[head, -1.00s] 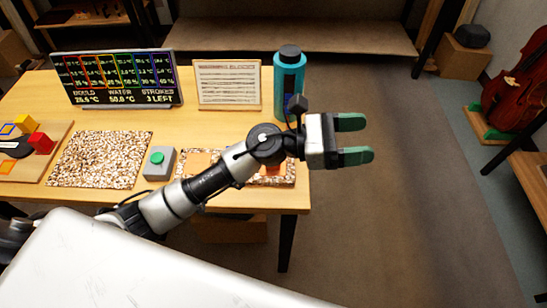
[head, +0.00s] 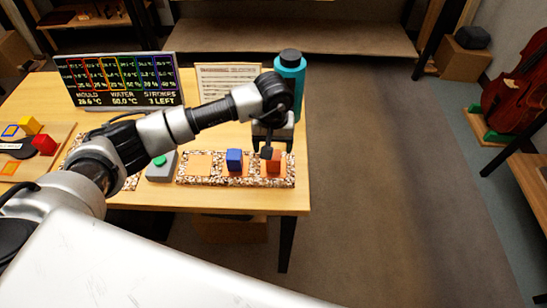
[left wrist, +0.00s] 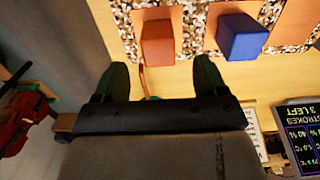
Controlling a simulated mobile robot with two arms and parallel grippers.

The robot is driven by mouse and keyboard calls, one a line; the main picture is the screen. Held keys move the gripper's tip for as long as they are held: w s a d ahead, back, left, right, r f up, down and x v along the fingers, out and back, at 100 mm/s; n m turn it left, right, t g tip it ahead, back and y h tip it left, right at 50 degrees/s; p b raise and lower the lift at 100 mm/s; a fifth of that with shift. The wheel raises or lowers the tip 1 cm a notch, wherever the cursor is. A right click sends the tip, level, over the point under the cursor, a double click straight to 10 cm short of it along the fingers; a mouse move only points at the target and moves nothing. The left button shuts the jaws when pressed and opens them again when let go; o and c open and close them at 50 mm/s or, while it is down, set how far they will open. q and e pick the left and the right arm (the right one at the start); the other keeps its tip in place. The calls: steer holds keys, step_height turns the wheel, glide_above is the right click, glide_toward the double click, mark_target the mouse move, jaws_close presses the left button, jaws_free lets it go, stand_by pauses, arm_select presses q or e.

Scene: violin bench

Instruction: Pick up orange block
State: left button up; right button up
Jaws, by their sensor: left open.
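The orange block (head: 273,167) stands on an orange square at the right end of the speckled strip, near the table's front right. My left gripper (head: 272,144) is above and just behind it and hides part of it. In the left wrist view the open green fingers (left wrist: 161,78) point toward the orange block (left wrist: 157,50), which lies beyond the tips and roughly between them. Nothing is between the fingers. My right gripper is not in view.
A blue block (head: 234,160) stands close to the left of the orange one, also in the left wrist view (left wrist: 241,36). A teal bottle (head: 290,82) stands right behind my gripper. A grey box with a green button (head: 159,161) is further left. The table's right edge is near.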

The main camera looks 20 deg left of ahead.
mark_target(274, 154)
arm_select(q)
step_height(274, 154, down, 6)
steer(key=p, duration=0.2)
steer(key=shift+d+r+p, duration=0.1)
steer(key=shift+r+p, duration=0.1)
steer(key=shift+p, duration=0.2)
steer(key=shift+f, duration=0.2)
steer(key=c, duration=0.9)
steer(key=shift+c, duration=0.5)
steer(key=shift+r, duration=0.15)
